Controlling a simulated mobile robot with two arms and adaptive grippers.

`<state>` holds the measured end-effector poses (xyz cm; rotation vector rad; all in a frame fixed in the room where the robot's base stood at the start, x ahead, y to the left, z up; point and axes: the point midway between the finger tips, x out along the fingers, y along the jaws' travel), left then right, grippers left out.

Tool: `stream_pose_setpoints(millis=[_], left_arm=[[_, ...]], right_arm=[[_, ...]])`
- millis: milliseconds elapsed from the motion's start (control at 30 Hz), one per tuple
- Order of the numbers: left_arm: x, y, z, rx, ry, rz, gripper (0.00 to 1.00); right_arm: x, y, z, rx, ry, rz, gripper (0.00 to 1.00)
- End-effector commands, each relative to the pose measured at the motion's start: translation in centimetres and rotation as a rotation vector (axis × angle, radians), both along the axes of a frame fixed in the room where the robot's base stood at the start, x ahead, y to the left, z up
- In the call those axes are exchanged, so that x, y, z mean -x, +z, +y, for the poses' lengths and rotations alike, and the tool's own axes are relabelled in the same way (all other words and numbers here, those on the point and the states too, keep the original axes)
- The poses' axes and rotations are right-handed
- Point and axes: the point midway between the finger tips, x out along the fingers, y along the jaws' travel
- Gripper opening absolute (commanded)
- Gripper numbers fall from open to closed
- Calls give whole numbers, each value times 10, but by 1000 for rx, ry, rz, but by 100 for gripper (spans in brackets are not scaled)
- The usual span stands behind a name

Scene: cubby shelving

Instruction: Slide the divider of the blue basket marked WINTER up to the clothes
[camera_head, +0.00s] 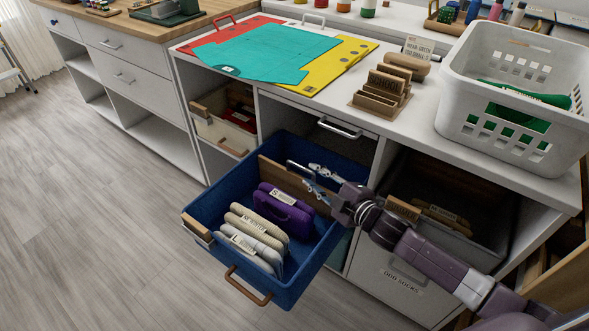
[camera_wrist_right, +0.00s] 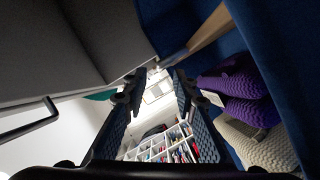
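The blue basket (camera_head: 207,192) is pulled out from the shelving. In front are folded knits: a purple one (camera_head: 283,207) marked S, and cream ones (camera_head: 257,226) marked M and L. A gap shows between divider and purple knit. My right gripper (camera_head: 311,178) is open beside the divider's top right; whether it touches is unclear. In the right wrist view, the divider's wooden edge (camera_wrist_right: 210,29) lies beyond the spread fingers (camera_wrist_right: 152,88). My left gripper is not in view.
The floor (camera_head: 110,220) at left is clear.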

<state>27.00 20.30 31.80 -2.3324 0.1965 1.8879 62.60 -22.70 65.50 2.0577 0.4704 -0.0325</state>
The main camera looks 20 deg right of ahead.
Motion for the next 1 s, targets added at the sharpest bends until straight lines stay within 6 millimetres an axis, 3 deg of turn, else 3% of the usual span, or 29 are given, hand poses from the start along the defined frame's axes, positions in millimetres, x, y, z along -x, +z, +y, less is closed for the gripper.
stream_pose_setpoints(millis=[500, 900, 1000], left_arm=[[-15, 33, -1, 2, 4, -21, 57], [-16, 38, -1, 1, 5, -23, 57], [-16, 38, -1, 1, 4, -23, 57]], right_arm=[[-59, -13, 22, -1, 1, -3, 26], [-65, -14, 24, 0, 3, -2, 26], [-65, -14, 24, 0, 3, -2, 16]])
